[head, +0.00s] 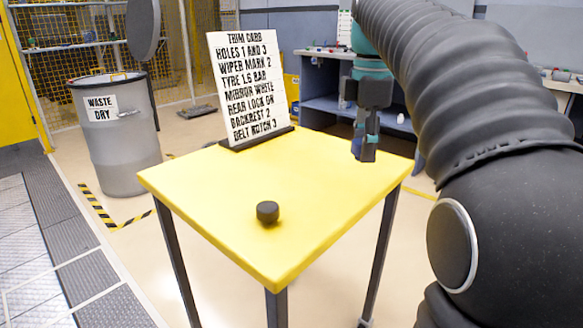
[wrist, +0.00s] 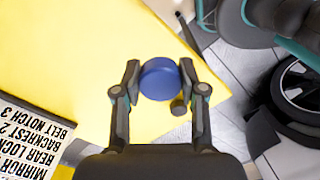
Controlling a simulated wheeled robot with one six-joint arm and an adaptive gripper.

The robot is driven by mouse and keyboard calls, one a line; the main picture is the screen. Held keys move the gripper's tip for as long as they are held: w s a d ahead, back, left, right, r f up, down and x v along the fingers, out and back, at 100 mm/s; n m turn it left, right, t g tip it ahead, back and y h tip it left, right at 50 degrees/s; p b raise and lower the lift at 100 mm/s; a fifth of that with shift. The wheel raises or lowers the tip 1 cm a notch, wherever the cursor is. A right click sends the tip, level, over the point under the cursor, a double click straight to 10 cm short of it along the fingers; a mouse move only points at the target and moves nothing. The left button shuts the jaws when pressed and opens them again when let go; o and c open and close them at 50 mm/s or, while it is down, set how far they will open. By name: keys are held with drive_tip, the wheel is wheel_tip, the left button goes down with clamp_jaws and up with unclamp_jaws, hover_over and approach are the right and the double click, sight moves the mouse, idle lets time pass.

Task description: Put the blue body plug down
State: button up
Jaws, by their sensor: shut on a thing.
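The blue body plug (wrist: 159,78) shows as a round blue disc between the two fingers of my gripper (wrist: 160,84) in the wrist view. My gripper is shut on it. A small dark round piece (wrist: 179,106) shows at its lower edge; I cannot tell whether it belongs to the plug. In the head view my gripper (head: 365,150) points down over the right rear part of the yellow table (head: 215,185). A bit of blue shows at its fingers there. I cannot tell the gap between the plug and the tabletop.
A short black cylinder (head: 267,212) stands near the table's front. A lettered sign (head: 245,88) stands at its rear left edge. A grey waste bin (head: 115,135) is on the floor to the left. The table's middle is bare. A bench (head: 325,104) stands behind.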

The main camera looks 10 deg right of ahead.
hover_over(308, 196)
wheel_tip(308, 196, down, 6)
drive_tip(key=shift+s+d+f+b, duration=0.1)
drive_tip(key=shift+b, duration=0.2)
drive_tip(key=shift+f, duration=0.1)
drive_tip(key=shift+f+b, duration=0.4)
drive_tip(key=shift+f, duration=1.55)
drive_tip(key=shift+f, duration=0.2)
drive_tip(key=o, duration=0.9)
drive_tip(key=shift+r, duration=0.1)
wheel_tip(308, 196, up, 12)
drive_tip(key=p, duration=0.3)
drive_tip(key=shift+r, duration=0.1)
